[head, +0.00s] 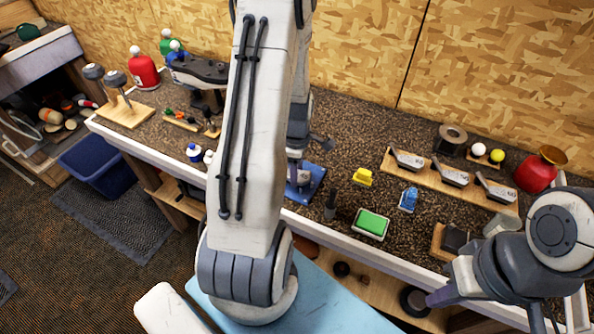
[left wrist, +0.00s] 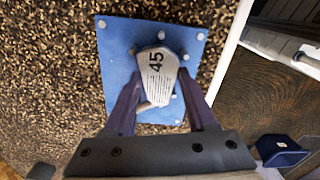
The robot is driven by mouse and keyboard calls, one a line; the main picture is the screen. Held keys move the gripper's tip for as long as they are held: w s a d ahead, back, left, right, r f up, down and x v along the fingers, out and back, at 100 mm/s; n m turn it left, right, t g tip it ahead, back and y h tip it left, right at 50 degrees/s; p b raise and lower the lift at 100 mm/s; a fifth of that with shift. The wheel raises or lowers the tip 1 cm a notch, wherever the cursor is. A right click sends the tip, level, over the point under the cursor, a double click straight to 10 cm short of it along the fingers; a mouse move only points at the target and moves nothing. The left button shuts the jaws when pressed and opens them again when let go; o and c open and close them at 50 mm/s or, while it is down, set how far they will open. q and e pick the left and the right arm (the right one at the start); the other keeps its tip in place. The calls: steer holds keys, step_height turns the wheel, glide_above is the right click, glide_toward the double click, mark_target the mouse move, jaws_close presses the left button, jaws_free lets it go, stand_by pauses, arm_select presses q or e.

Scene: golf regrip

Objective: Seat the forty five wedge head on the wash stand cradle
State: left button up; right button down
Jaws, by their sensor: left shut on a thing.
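The forty five wedge head (left wrist: 157,70), grey with a black "45", lies between the fingers of my left gripper (left wrist: 159,88), which is shut on it. Under it is the wash stand cradle (left wrist: 117,50), a blue square plate with pale pegs. The head is over the plate's middle with pegs around it; I cannot tell whether it rests on the plate or hangs just above. In the head view the blue plate (head: 315,184) shows beside my left gripper (head: 298,180), partly hidden by my arm. My right gripper (head: 438,296) is partly seen at lower right, its jaw opening unclear.
A wooden rack (head: 436,180) with three club heads stands at the right. A yellow block (head: 362,177), a green sponge in a tray (head: 371,223) and a blue item (head: 408,199) lie nearer the plate. A red bottle (head: 144,69) stands at far left.

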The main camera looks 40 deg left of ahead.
arm_select(q)
steer(key=shift+f, duration=0.1)
stand_by(0.3)
steer(key=o, duration=1.5)
steer(key=shift+c, duration=0.2)
steer(key=shift+r+p, duration=2.95)
steer(key=shift+r, duration=0.55)
